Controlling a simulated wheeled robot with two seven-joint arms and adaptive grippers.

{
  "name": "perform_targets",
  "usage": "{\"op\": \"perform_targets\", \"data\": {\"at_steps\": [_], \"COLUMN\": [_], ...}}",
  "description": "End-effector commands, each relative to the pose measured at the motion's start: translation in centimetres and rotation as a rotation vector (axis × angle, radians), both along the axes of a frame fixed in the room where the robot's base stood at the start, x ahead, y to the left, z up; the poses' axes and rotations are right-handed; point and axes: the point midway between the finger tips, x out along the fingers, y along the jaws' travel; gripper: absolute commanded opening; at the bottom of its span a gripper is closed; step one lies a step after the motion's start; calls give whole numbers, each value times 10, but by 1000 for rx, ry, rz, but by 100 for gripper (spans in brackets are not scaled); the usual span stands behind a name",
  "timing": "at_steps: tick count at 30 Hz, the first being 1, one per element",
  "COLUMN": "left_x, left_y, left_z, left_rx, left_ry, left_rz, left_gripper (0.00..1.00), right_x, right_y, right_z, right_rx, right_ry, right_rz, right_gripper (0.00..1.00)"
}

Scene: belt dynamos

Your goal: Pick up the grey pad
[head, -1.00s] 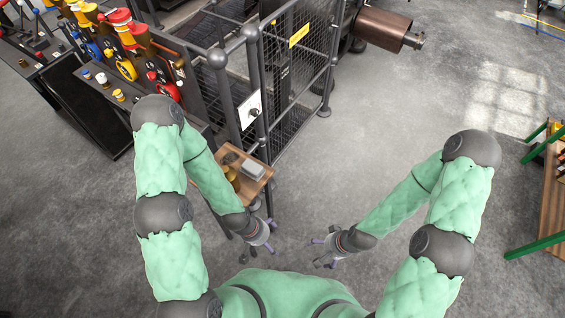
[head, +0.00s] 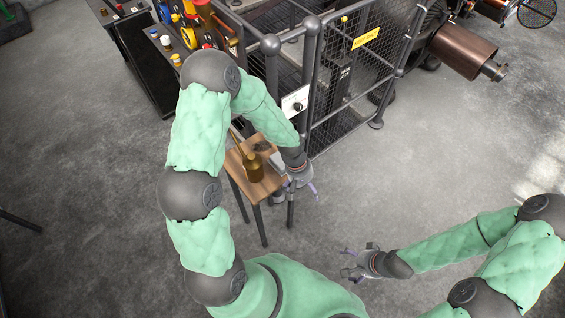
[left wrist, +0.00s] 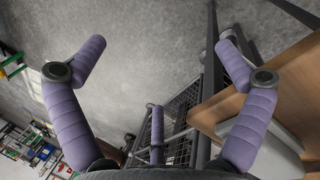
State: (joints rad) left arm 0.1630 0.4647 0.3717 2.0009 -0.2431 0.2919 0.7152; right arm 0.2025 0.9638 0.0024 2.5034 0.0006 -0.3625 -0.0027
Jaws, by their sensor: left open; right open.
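The grey pad (head: 277,164) lies on a small wooden table (head: 238,180), mostly hidden behind my left forearm in the head view. In the left wrist view a grey slab that looks like the pad (left wrist: 286,142) shows at the lower right, partly behind a finger. My left gripper (head: 306,187) is open and empty, just right of the table's edge. In its wrist view the purple fingers (left wrist: 162,50) are spread with bare floor between them. My right gripper (head: 350,262) is open and empty over the floor, away from the table.
A brass-coloured bottle-like thing (head: 253,168) stands on the table near the pad. A mesh cage (head: 355,85) with dark posts rises just behind the table. A control bench with coloured knobs (head: 180,30) is at the upper left.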

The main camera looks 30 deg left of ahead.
Motion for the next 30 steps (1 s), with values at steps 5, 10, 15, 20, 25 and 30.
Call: {"op": "perform_targets", "data": {"at_steps": [5, 10, 15, 20, 25, 30], "left_x": [36, 51, 55, 55, 55, 55], "left_y": [42, 81, 106, 112, 112, 112], "left_z": [49, 94, 124, 128, 107, 82], "left_rx": [94, 191, 253, 271, 271, 270], "left_ry": [34, 64, 77, 83, 86, 84], "left_rz": [184, 368, 495, 533, 532, 532], "left_gripper": [100, 100, 100, 100, 100, 100], "right_x": [0, 0, 0, 0, 0, 0], "right_y": [0, 0, 0, 0, 0, 0], "right_z": [-7, -11, -13, -15, -22, -31], "right_rx": [0, 0, 0, 0, 0, 0], "right_ry": [0, 0, 0, 0, 0, 0], "right_rz": [0, 0, 0, 0, 0, 0], "right_gripper": [89, 89, 89, 89, 89, 89]}}
